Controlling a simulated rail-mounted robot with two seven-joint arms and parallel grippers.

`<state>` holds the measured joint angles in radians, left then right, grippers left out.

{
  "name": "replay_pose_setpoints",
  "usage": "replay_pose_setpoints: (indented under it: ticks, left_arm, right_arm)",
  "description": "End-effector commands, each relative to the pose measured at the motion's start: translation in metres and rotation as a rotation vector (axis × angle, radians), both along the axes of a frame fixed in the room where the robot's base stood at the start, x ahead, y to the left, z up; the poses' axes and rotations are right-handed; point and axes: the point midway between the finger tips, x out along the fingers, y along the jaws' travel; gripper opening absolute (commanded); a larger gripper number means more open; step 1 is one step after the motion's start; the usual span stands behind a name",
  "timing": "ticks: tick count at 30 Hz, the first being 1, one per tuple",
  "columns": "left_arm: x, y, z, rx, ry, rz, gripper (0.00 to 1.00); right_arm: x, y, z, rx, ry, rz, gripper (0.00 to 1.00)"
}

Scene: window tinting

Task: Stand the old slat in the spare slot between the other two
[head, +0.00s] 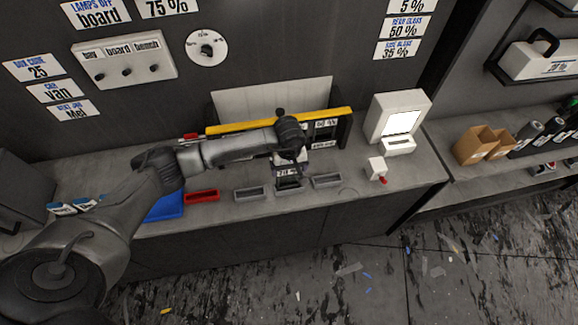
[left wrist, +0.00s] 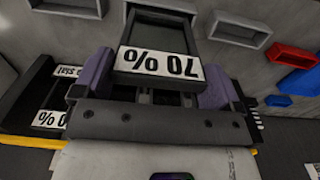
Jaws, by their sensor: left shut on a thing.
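My left gripper (head: 289,160) is shut on a dark slat with a white 70 % label (head: 287,173), held in front of the rack. In the left wrist view the slat (left wrist: 158,62) sits between the purple-padded fingertips (left wrist: 155,82), its label upside down. The dark rack (head: 345,130) stands behind, under a yellow bar (head: 225,128). Labelled slats (head: 323,134) show at its right part; my arm covers much of the rest. The left wrist view also shows labelled slats (left wrist: 50,118) at its left. The spare slot cannot be made out. My right gripper is not in view.
Grey trays (head: 250,193) (head: 327,181), a red tray (head: 202,196) and a blue tray (head: 165,208) lie along the front of the counter (head: 230,215). A white device with a lit screen (head: 402,122) and a small white block with a red part (head: 376,168) stand at right.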

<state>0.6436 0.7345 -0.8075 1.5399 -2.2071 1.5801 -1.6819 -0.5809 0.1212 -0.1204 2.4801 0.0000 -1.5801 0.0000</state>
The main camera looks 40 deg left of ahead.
Motion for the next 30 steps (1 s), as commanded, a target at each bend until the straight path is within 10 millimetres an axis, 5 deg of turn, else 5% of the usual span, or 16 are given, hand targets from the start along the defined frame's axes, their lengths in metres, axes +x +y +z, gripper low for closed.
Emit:
replay_pose_setpoints:
  ticks: [2,3,5,17,30]
  left_arm:
    - [0.000,0.000,-0.004,0.001,-0.001,0.000,0.55]
    - [0.000,0.000,-0.002,0.000,0.000,0.000,0.95]
    - [0.000,0.000,-0.002,0.000,0.000,0.000,1.00]
    - [0.001,0.000,0.010,0.001,-0.003,-0.001,1.00]
    - [0.001,0.000,0.088,0.001,-0.004,-0.001,1.00]
  right_arm:
    - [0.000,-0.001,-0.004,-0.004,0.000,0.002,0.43]
    - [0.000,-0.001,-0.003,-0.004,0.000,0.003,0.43]
    - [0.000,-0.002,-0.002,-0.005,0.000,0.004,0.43]
    - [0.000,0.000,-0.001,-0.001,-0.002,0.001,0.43]
    - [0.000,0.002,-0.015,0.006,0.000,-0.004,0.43]
